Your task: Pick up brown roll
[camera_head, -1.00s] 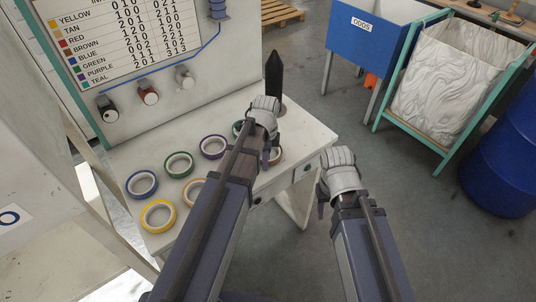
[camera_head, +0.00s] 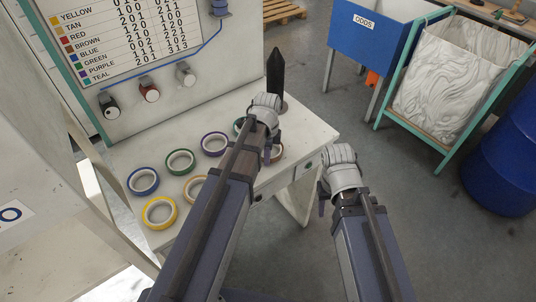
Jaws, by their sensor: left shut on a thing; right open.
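The brown roll (camera_head: 276,153) is at the right end of the front row on the white table (camera_head: 308,128), mostly hidden behind my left gripper. My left gripper (camera_head: 270,150) is down at that roll and shut on it; the contact itself is largely hidden by my arm. I cannot tell whether the roll is clear of the table top. My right gripper (camera_head: 323,200) is open and empty, in front of the table's right edge, over the floor.
Blue (camera_head: 143,181), green (camera_head: 180,162), purple (camera_head: 214,144), yellow (camera_head: 160,213) and tan (camera_head: 190,189) rolls lie on the table. A teal roll (camera_head: 238,127) is partly hidden. A black spindle (camera_head: 275,75) stands at the back. A code board (camera_head: 135,40) rises behind.

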